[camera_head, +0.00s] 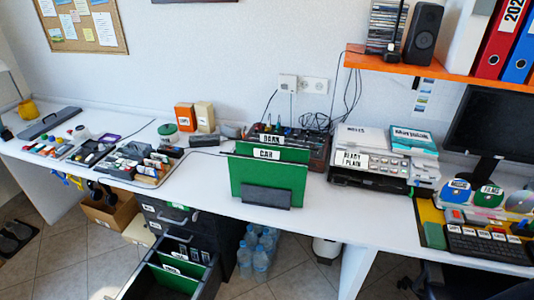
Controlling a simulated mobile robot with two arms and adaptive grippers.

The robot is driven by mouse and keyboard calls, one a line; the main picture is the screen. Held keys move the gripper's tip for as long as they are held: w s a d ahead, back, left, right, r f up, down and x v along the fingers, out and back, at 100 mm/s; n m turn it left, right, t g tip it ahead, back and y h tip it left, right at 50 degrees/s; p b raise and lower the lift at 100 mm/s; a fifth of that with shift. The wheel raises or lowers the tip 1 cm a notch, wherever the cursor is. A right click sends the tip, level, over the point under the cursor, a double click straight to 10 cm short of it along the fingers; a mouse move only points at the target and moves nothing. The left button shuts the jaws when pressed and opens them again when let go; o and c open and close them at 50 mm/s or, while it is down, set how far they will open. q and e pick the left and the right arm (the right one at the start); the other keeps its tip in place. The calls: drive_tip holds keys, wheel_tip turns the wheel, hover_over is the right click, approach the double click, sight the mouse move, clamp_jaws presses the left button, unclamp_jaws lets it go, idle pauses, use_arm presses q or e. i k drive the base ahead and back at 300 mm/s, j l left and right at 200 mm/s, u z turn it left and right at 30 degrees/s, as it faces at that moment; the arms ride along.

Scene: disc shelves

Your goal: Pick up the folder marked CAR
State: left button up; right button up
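The green folder marked CAR (290,176) stands upright on the white desk (215,180), near its front edge. Its white label faces me near the top. A dark holder (266,197) is at the foot of the folder and covers part of its lower face. A second green folder (240,148) stands just behind it; its label is small, perhaps DARK or BANK. Neither of my grippers is in view.
Below the desk, an open drawer (205,285) holds more green folders. Left of the folder is a tray of small items (150,181); right are a printer (350,180) and keyboard (485,243). An orange shelf (440,70) overhangs the right side. Bottles (260,258) stand beneath.

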sight(265, 168)
drive_tip(key=i+j+z, duration=0.2)
drive_tip(key=j+z, duration=1.2)
drive_tip(key=j, duration=0.2)
drive_tip(key=i, duration=0.05)
